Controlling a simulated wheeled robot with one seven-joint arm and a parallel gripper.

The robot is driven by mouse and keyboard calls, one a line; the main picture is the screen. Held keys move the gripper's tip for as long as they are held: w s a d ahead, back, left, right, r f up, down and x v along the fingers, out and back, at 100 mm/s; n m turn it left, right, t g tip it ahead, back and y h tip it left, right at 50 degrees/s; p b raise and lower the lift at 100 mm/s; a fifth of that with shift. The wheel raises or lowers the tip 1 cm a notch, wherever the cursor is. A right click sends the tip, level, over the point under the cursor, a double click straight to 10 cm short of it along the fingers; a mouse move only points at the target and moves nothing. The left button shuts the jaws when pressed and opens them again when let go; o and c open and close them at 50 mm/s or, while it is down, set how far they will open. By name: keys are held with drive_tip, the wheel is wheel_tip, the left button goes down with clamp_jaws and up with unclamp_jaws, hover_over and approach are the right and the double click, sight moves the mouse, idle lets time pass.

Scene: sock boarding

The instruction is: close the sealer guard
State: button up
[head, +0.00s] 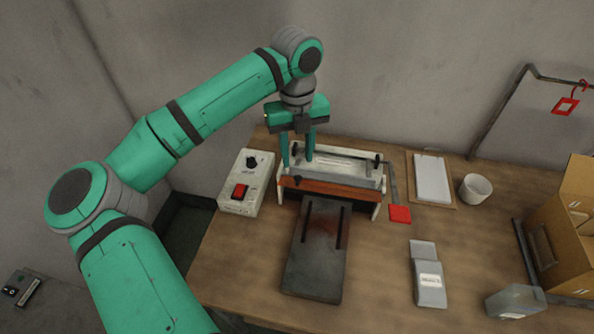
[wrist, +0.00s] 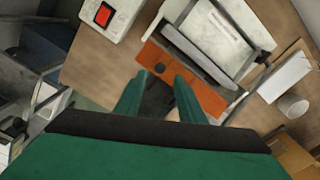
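The sealer (head: 340,161) stands at the back of the table, with a pale frame and a grey bar across it; it also shows in the wrist view (wrist: 220,38). An orange-brown panel with a black knob (head: 297,179), which looks like the guard (head: 335,190), runs along its front. In the wrist view the panel (wrist: 196,88) and knob (wrist: 159,68) show just beyond my fingertips. I cannot tell the guard's exact angle. My gripper (head: 297,162) points down, open and empty, above the left front of the sealer near the knob. Contact is not visible.
A control box (head: 240,192) with a red switch stands left of the sealer. A dark slotted plate (head: 317,260) lies in front. A red pad (head: 400,214) is at right, with a white cup (head: 475,188), grey packets (head: 429,283) and a cardboard box (head: 570,230) beyond.

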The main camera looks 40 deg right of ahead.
sight(298, 177)
wheel_tip(298, 177, down, 7)
drive_tip(key=shift+r, duration=0.15)
drive_tip(key=shift+c, duration=0.6)
clamp_jaws()
